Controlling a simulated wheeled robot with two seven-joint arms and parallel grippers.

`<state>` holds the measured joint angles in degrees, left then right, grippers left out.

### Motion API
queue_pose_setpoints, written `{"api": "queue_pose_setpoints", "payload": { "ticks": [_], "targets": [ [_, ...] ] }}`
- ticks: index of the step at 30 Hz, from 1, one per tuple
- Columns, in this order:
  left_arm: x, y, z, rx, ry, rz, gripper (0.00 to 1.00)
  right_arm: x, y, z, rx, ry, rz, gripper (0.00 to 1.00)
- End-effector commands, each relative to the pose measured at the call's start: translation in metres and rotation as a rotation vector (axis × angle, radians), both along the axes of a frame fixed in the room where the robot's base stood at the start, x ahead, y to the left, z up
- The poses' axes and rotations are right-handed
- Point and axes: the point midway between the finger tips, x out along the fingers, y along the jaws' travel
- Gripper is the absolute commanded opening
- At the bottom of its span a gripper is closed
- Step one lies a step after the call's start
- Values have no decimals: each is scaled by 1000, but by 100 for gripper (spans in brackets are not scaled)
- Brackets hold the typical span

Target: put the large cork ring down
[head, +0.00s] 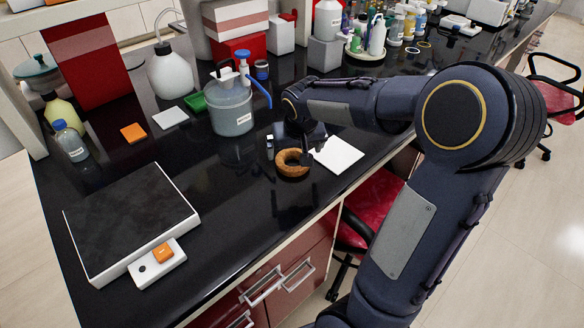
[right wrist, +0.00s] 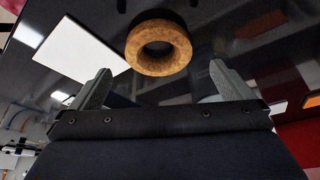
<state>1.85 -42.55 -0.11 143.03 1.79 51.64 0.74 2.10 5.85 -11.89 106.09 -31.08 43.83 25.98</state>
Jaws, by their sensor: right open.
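The large cork ring (head: 291,172) lies flat on the black bench top near its front edge. In the right wrist view, the cork ring (right wrist: 160,68) sits just ahead of and between the fingertips, with its hole showing and nothing in it. My right gripper (head: 299,148) is above and behind the ring in the head view, partly hidden by its own wrist. In the wrist view, the right gripper (right wrist: 159,80) is open, its two fingers spread wider than the ring and apart from it. My left gripper is not in view.
A white square plate (head: 340,157) lies right of the ring. A large flat black-topped device (head: 130,215) is at front left. Bottles stand at the back.

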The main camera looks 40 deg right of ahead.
Motion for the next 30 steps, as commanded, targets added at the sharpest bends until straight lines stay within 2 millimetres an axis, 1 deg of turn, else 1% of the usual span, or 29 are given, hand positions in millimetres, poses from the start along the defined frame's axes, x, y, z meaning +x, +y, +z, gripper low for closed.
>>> {"api": "queue_pose_setpoints", "payload": {
  "ticks": [1,5,9,12,15,21,22,23,30],
  "targets": [
    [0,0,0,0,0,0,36,1,-1,-6,0,3,0,100],
    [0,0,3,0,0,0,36,6,-4,-19,1,4,0,100],
    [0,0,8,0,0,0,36,12,-9,-39,2,6,1,100],
    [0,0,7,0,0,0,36,17,-11,-52,2,2,1,100],
    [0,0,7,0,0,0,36,20,-12,-57,3,0,2,100],
    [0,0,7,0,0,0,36,20,-12,-58,3,-2,2,100],
    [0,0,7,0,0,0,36,20,-12,-58,3,-2,2,99],
    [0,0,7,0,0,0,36,20,-12,-58,3,-2,2,95],
    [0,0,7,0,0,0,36,20,-12,-57,3,-2,2,63]
  ]
}}
